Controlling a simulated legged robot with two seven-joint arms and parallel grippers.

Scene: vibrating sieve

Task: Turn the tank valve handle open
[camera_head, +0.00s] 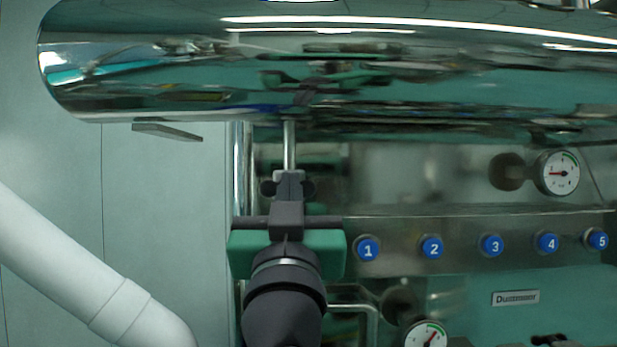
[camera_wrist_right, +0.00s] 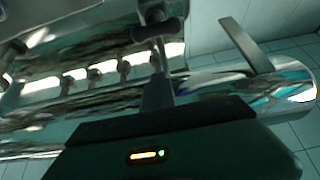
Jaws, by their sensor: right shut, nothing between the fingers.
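A large shiny horizontal tank (camera_head: 420,60) spans the top of the head view. A thin metal rod (camera_head: 289,145) hangs from its underside. A dark crosspiece with two rounded ends (camera_head: 308,188) sits at the rod's lower end and looks like the valve handle; it also shows in the right wrist view (camera_wrist_right: 158,27). My right gripper (camera_head: 289,180) is upright in front of it, shut and empty, its fingers overlapping the handle's middle. Whether they touch it I cannot tell. The fingers show in the right wrist view (camera_wrist_right: 157,90). My left gripper is out of view.
A flat grey bar (camera_head: 167,131) juts out below the tank's left end. A panel with several numbered blue buttons (camera_head: 432,247) and a gauge (camera_head: 558,173) stands to the right. A white tube (camera_head: 85,265) crosses the lower left. Pale wall lies open at left.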

